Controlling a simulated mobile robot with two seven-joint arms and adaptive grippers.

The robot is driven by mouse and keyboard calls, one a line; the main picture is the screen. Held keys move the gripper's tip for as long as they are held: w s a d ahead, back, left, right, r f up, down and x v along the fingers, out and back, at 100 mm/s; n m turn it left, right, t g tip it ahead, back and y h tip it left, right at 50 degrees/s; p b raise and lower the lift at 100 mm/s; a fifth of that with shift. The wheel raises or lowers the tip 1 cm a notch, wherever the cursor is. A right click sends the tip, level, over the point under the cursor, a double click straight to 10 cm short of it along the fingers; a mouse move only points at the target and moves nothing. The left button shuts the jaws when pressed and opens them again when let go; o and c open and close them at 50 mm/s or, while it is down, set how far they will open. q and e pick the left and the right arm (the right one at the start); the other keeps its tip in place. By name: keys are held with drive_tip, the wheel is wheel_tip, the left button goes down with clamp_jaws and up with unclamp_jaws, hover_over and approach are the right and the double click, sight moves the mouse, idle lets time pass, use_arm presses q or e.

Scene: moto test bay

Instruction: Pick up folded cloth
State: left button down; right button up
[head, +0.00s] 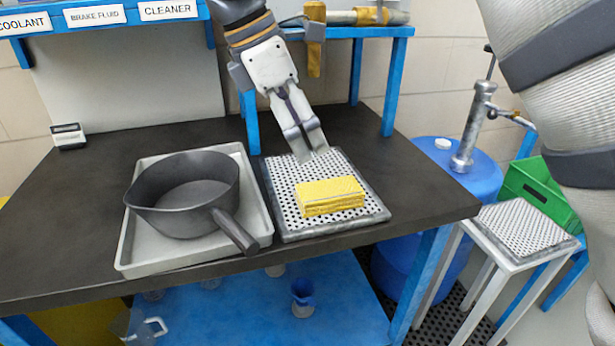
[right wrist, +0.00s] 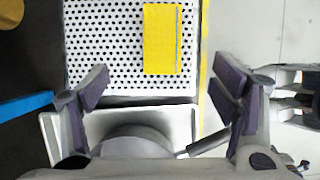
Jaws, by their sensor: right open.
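The folded cloth (head: 330,197) is a yellow, layered, flat block. It lies on a white perforated mat with a grey rim (head: 345,229) on the dark bench. My right gripper (head: 308,152) reaches down from the top of the head view, above the mat's far part and apart from the cloth. In the right wrist view the cloth (right wrist: 161,40) lies beyond the fingers. There the right gripper (right wrist: 160,88) has its fingers wide apart with nothing between them. My left gripper is not seen.
A blue-legged shelf (head: 398,75) stands behind. A blue drum (head: 480,185) and a green box (head: 535,190) are at right. Bare bench lies right of the mat.

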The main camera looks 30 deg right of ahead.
approach(329, 190)
drive_tip(key=shift+s+d+f, duration=0.6)
drive_tip(key=shift+s+f, duration=0.1)
drive_tip(key=shift+f, duration=0.2)
drive_tip(key=x, duration=0.4)
drive_tip(key=w+x, duration=0.1)
drive_tip(key=x, duration=0.1)
drive_tip(key=shift+f, duration=0.35)
drive_tip(key=c, duration=1.1)
